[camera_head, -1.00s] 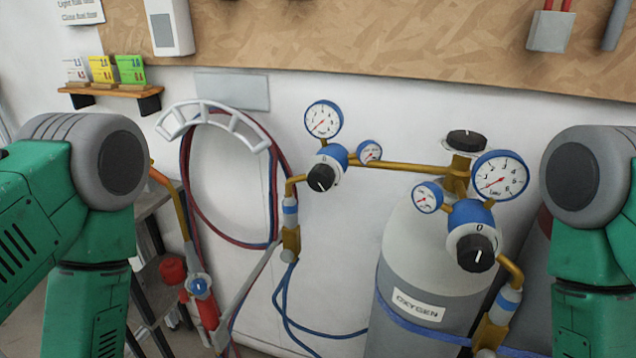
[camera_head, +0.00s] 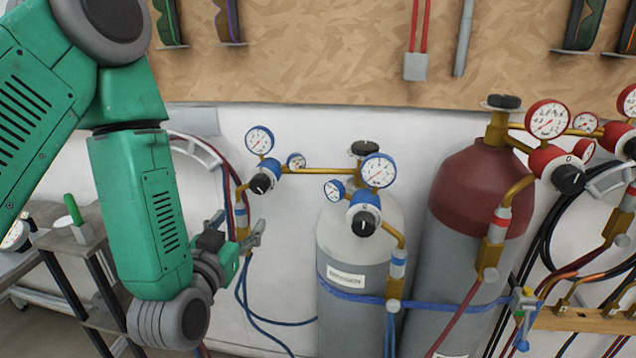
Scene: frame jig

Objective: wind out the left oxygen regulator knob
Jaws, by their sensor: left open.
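The left oxygen regulator has a black knob (camera_head: 261,184) on a blue and white body, with a large gauge (camera_head: 259,140) above it and a small gauge (camera_head: 296,161) beside it. It joins by a brass pipe to the grey oxygen cylinder (camera_head: 338,262). A second blue regulator with a black knob (camera_head: 364,223) sits in front of that cylinder. My left gripper (camera_head: 256,234) is open and empty, below the left knob and apart from it, near the regulator's brass outlet. My right gripper is out of view.
A dark red and grey cylinder (camera_head: 475,190) with red regulators stands at the right. Blue hoses (camera_head: 262,318) hang below the left regulator. A shelf stand (camera_head: 75,240) stands at the lower left. A wooden board (camera_head: 320,60) covers the upper wall.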

